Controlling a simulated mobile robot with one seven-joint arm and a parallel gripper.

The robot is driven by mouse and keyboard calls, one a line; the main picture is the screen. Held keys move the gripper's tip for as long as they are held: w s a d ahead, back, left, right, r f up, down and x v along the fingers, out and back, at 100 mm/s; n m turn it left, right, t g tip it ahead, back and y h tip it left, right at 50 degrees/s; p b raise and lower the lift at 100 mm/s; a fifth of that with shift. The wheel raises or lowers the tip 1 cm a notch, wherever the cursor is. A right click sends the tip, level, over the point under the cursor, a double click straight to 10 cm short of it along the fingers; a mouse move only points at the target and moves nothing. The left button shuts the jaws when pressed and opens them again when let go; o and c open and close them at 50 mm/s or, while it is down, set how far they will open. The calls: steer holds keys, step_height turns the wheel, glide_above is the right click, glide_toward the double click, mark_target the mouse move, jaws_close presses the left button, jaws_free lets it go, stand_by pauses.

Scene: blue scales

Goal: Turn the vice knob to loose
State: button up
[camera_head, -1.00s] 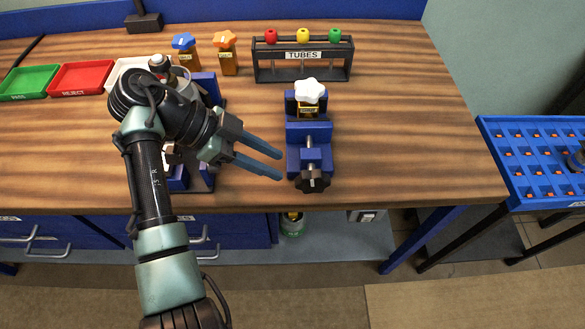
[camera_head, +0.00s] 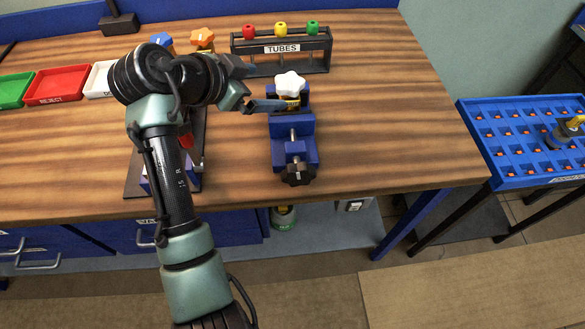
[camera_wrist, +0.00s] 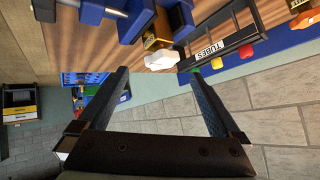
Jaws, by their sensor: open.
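The blue vice (camera_head: 293,130) stands on the bench. Its black knob (camera_head: 298,173) is at the near end of its screw. A brass-coloured piece with a white star-shaped knob (camera_head: 289,84) sits upright at the vice's far end. My gripper (camera_head: 282,105) is left of this piece, fingers pointing right and slightly below the white knob in the picture. In the wrist view the two fingers (camera_wrist: 158,73) are spread apart and empty, with the white knob (camera_wrist: 162,60) ahead between their tips. The black knob is not clearly visible there. I cannot tell whether a finger touches the piece.
The TUBES rack (camera_head: 282,52) stands close behind the vice. Orange (camera_head: 203,38) and blue (camera_head: 161,39) star knobs stand behind my arm. A red tray (camera_head: 56,85) lies at left. The bench right of the vice is clear. A blue socketed tray (camera_head: 525,140) stands beyond it.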

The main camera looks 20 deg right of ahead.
mark_target(299, 178)
steer(key=d+n+t, duration=0.1)
steer(key=d+t, duration=0.1)
steer(key=d+f+n+t, duration=0.1)
steer(key=d+n, duration=0.1)
steer(key=d+n+t+p, duration=0.1)
steer(key=d+n+t, duration=0.1)
steer(key=shift+w+f+t, duration=0.2)
steer(key=shift+f+t, duration=0.1)
steer(key=shift+f, duration=0.05)
steer(key=s+f+n+t+y, duration=0.1)
steer(key=s+f+n+t, duration=0.1)
steer(key=s, duration=0.3)
steer(key=s+a+f+n+t+y+p, duration=0.1)
steer(key=s+f+n+t, duration=0.1)
steer(key=s, duration=0.3)
steer(key=s+a+f+n+t, duration=0.1)
steer(key=s+f+n, duration=0.2)
steer(key=s+f, duration=0.1)
steer(key=shift+s+a+t+y+p, duration=0.2)
steer(key=shift+s+t+y+p, duration=0.15)
steer(key=shift+s, duration=0.25)
steer(key=s+a+f, duration=0.4)
steer(key=s+a, duration=0.1)
steer(key=s, duration=0.5)
steer(key=shift+n+t+y, duration=0.4)
steer(key=shift+t+y, duration=0.05)
steer(key=p+x, duration=0.2)
steer(key=x, duration=1.1)
steer(key=shift+d+r, duration=0.15)
